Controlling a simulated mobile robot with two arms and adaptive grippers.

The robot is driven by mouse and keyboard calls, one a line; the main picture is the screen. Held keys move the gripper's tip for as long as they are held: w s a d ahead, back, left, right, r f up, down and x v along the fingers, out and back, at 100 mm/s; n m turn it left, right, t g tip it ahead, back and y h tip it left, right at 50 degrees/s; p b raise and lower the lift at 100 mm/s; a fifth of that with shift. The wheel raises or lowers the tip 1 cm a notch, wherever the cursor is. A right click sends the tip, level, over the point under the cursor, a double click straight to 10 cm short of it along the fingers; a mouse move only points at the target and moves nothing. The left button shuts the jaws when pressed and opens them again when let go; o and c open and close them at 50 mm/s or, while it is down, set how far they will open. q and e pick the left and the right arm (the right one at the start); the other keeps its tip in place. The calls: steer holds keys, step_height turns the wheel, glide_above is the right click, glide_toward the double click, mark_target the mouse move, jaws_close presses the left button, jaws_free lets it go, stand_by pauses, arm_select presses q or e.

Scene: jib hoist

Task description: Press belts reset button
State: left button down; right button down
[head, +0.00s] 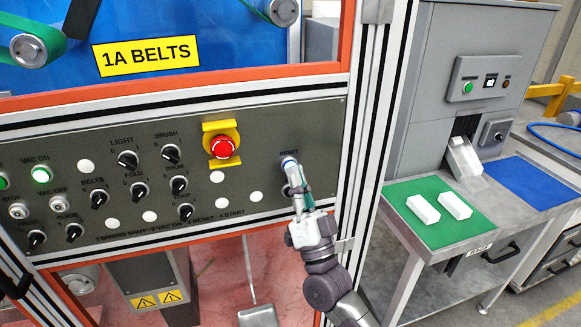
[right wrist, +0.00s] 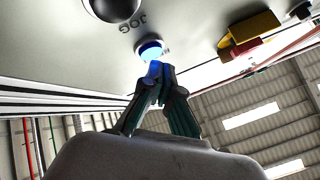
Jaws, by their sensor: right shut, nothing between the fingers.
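The belts panel (head: 240,130) is grey, under a yellow "1A BELTS" sign (head: 146,56). The reset button (head: 289,161) is a small round button with a blue-lit face below the "RESET" label, at the panel's right side. My right gripper (head: 292,170) is shut and empty, with its fingertips right at the button.
A red emergency stop (head: 222,147) on a yellow plate sits left of the button. A black control (head: 286,190), partly hidden by my fingers, is just below it. Several black selector knobs (head: 128,158) fill the panel's left. A table with a green mat (head: 440,230) stands at right.

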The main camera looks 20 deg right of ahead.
steer(key=shift+w, duration=0.55)
stand_by(0.7)
steer(key=shift+s, duration=0.1)
stand_by(0.3)
steer(key=shift+s, duration=0.75)
steer(key=shift+s+d+p, duration=0.1)
steer(key=shift+s+p, duration=0.7)
steer(key=shift+s, duration=1.7)
steer(key=shift+f, duration=0.1)
